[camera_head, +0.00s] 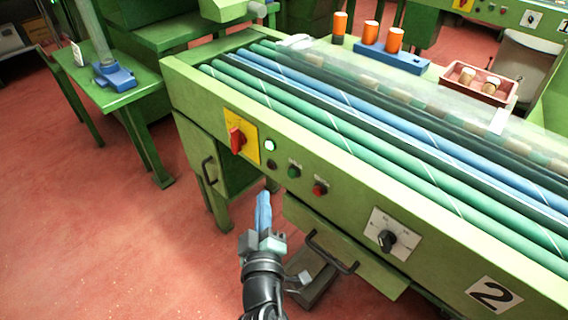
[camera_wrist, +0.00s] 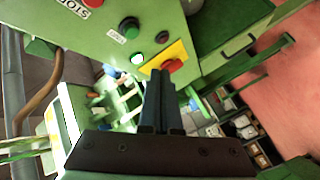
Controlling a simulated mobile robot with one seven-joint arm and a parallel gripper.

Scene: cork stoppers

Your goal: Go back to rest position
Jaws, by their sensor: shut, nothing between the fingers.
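My gripper (camera_head: 263,197) is in front of the green roller machine (camera_head: 180,72), below its control panel, with its blue fingers pointing up and away. The fingers are shut together with nothing between them. They also show in the wrist view (camera_wrist: 162,85), pointing toward the panel with the red switch on a yellow plate (camera_wrist: 171,64). The head view shows that switch (camera_head: 237,140) just up and left of the fingertips. The gripper appears apart from the machine.
Green and blue rollers (camera_head: 345,105) run along the machine top. Orange cylinders stand on a blue block (camera_head: 392,60) behind, beside a reddish box (camera_head: 478,86) holding corks. A drawer handle (camera_head: 332,252) juts out right of my gripper. Open red floor (camera_head: 100,240) lies to the left.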

